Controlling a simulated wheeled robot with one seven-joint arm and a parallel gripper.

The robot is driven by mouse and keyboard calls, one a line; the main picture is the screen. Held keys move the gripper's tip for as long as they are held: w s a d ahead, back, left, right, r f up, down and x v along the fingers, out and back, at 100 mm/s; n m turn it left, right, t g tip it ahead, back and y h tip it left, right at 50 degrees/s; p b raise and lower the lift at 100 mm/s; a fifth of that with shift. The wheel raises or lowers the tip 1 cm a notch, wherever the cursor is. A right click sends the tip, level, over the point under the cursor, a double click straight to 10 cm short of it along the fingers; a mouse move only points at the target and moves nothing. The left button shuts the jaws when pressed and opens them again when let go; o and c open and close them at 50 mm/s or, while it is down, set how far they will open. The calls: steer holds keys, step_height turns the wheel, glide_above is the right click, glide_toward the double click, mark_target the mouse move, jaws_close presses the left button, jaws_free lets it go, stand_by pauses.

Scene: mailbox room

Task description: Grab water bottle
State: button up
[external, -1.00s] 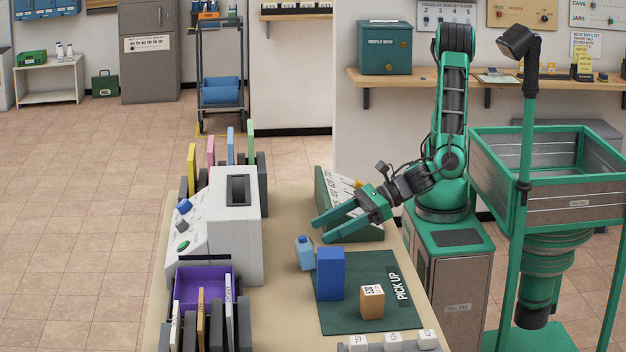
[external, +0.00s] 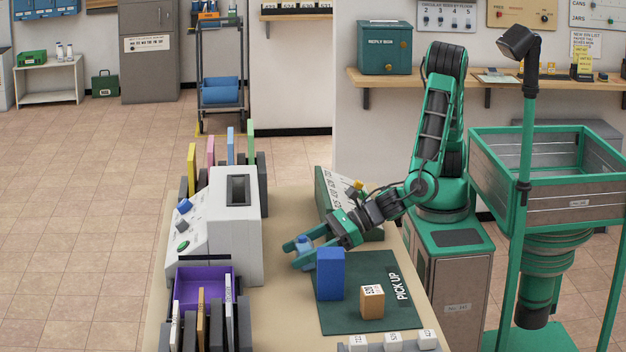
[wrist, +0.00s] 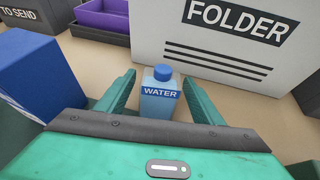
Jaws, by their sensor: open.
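The water bottle (wrist: 160,97) is pale blue with a darker blue cap and a WATER label. It stands upright on the table, centred between the open fingers of my gripper (wrist: 160,94) in the wrist view, with a gap on each side. In the external view my gripper (external: 296,254) is low over the table around the bottle, whose cap (external: 304,241) shows between the fingers. The bottle's lower part is hidden there by the near finger.
A tall blue box (external: 330,275) stands close beside the gripper on the dark PICK UP mat (external: 350,315), with a small orange box (external: 372,303) nearby. The white FOLDER machine (external: 238,215) stands beyond the bottle. A purple tray (external: 207,285) sits at the left.

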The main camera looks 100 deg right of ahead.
steer(key=x, duration=0.2)
steer(key=shift+w+a+f, duration=0.1)
steer(key=shift+w+f, duration=0.05)
steer(key=shift+w, duration=0.2)
steer(key=c, duration=1.2)
